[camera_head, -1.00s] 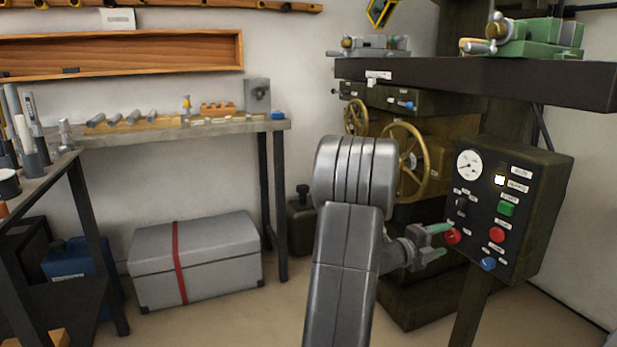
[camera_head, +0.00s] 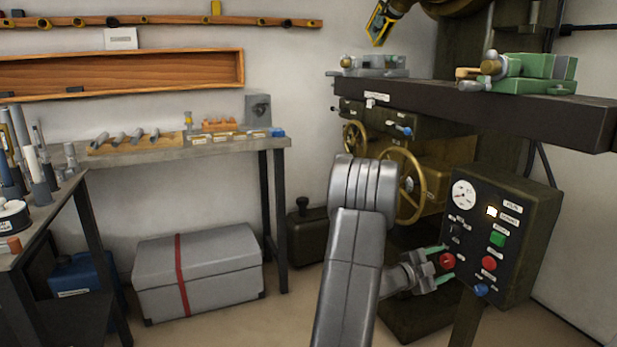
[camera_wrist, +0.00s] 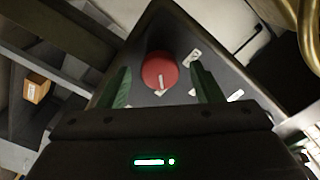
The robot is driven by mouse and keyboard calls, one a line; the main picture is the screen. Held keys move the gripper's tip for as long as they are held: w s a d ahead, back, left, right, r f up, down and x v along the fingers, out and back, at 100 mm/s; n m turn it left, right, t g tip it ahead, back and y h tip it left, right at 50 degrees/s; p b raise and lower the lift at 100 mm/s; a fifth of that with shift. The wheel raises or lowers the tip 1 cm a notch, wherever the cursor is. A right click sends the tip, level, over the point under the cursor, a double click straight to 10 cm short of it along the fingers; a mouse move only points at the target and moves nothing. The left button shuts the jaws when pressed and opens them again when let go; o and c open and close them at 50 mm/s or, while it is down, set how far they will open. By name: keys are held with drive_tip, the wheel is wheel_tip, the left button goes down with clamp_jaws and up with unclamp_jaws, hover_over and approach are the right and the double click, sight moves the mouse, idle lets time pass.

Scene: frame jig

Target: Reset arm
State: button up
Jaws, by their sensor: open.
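My gripper (camera_head: 440,265) is open, with green fingers, just left of the control box (camera_head: 535,225) on the machine. In the wrist view the open fingers of my gripper (camera_wrist: 160,88) stand on either side of a red knob (camera_wrist: 159,71) with a pale pointer mark. The same red knob (camera_head: 447,260) shows at the box's left side in the head view. I cannot tell whether a finger touches it. The box's front has a dial gauge, a lit lamp, a green button, another red button (camera_head: 489,263) and a blue knob (camera_head: 481,290).
A brass handwheel (camera_head: 402,186) is behind my arm. A dark machine table (camera_head: 480,93) with a green vise (camera_head: 535,70) juts out above the box. A workbench (camera_head: 225,144) and a grey chest (camera_head: 197,270) are to the left. Open floor lies in front of the chest.

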drive_tip(key=n+p, duration=0.4)
drive_tip(key=p, duration=0.1)
drive_tip(key=n+p, duration=0.1)
drive_tip(key=p, duration=0.1)
drive_tip(key=shift+r+n, duration=0.25)
drive_tip(key=shift+n, duration=0.15)
drive_tip(key=n+p, duration=0.2)
drive_tip(key=p, duration=0.1)
drive_tip(key=shift+p, duration=0.3)
drive_tip(key=shift+f+n+p, duration=0.2)
drive_tip(key=shift+n+p, duration=0.4)
drive_tip(key=shift+n, duration=0.1)
